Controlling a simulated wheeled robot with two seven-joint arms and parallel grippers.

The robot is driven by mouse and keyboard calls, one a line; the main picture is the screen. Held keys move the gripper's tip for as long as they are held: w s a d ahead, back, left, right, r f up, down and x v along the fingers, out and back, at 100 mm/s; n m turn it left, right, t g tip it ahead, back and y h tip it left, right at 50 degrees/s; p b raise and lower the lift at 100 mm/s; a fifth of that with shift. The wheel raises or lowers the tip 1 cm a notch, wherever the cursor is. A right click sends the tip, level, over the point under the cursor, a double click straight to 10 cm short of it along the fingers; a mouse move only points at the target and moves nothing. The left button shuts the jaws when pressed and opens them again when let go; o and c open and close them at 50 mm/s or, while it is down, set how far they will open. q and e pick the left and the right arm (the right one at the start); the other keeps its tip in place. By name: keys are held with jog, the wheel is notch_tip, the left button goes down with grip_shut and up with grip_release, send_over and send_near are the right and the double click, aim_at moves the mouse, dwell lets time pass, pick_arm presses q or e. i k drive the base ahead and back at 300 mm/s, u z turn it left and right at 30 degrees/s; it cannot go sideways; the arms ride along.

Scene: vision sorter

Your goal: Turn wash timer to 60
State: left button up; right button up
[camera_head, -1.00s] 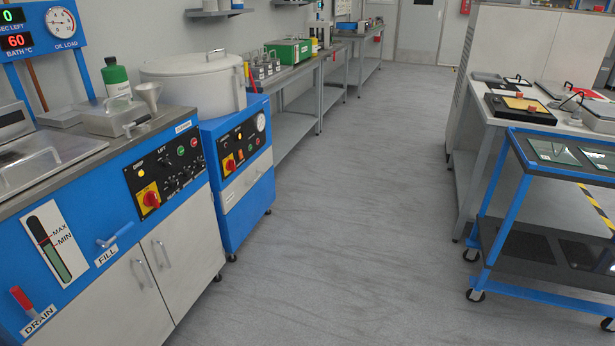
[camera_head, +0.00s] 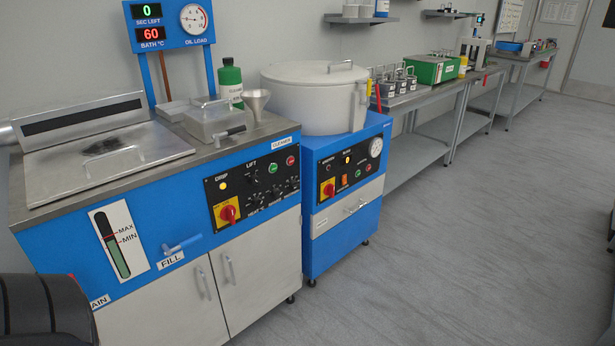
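The blue wash machine (camera_head: 185,253) stands at the left with its steel lid (camera_head: 100,150) closed. Its black control panel (camera_head: 255,185) carries a red rotary switch on a yellow plate (camera_head: 228,213), a green and a red button, and several small black knobs (camera_head: 262,198). The small knob labels are too small to read, so I cannot tell which is the wash timer. The display above (camera_head: 149,23) reads 0 SEC LEFT and 60 BATH °C. Neither gripper is in view.
A blue unit with a round white drum (camera_head: 314,95) stands just right of the machine. A green bottle (camera_head: 230,82) and a funnel (camera_head: 257,103) are on the machine top. Workbenches (camera_head: 430,92) line the wall beyond. The grey floor (camera_head: 460,240) at right is clear.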

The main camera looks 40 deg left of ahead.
aim_at(293, 184)
jog(key=u, duration=0.9)
jog(key=i, duration=1.25)
jog(key=u, duration=1.2)
